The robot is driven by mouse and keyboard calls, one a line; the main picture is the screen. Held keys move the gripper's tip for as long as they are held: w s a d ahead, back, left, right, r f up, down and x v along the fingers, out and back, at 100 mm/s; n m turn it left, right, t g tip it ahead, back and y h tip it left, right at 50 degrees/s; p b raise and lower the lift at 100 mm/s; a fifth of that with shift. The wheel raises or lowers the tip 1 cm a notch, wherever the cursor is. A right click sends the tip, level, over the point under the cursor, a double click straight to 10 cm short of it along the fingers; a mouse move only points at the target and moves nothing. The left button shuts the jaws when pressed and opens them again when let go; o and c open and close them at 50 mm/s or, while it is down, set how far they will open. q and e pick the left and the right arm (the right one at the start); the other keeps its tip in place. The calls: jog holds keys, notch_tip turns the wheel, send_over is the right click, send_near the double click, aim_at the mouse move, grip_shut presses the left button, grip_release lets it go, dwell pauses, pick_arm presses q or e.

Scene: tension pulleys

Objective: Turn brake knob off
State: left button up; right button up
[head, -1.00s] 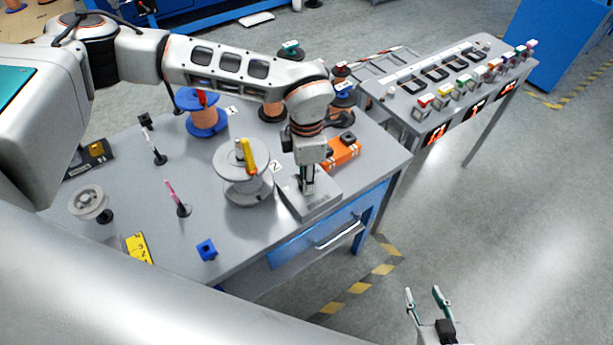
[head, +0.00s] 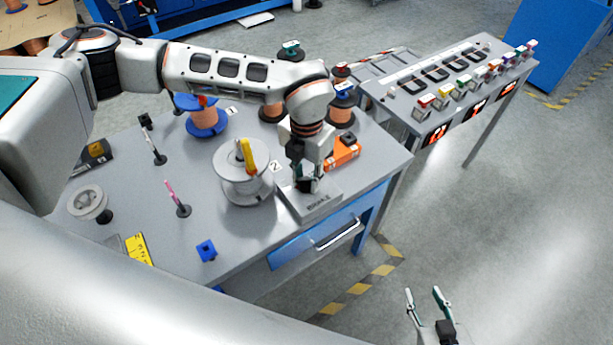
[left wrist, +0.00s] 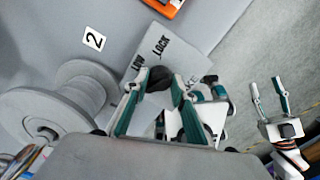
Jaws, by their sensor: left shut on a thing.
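The brake box (head: 318,207) is a grey block with a "BRAKE" label at the table's front right corner. In the left wrist view its pale top plate (left wrist: 199,64) carries the words "LOCK" and "LOW". The dark brake knob (left wrist: 159,78) shows between my left fingertips. My left gripper (head: 304,184) points down onto the box and is shut on the knob; in the left wrist view its teal-lined fingers (left wrist: 158,90) flank it. The fingers partly hide the knob and its setting. My right gripper (head: 428,298) is open and empty, off the table at the lower right.
A grey spool (head: 241,185) with a yellow clip stands just left of the box. An orange device (head: 344,155) lies behind it. A blue cube (head: 206,250) sits near the front edge. A console with colored buttons (head: 450,90) stands to the right.

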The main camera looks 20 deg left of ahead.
aim_at(306, 179)
pick_arm(q)
jog(key=shift+n, duration=0.3)
jog(key=o, duration=1.1)
jog(key=shift+r, duration=0.1)
notch_tip(306, 179, up, 12)
jog(key=shift+f, duration=0.1)
dwell(0.4)
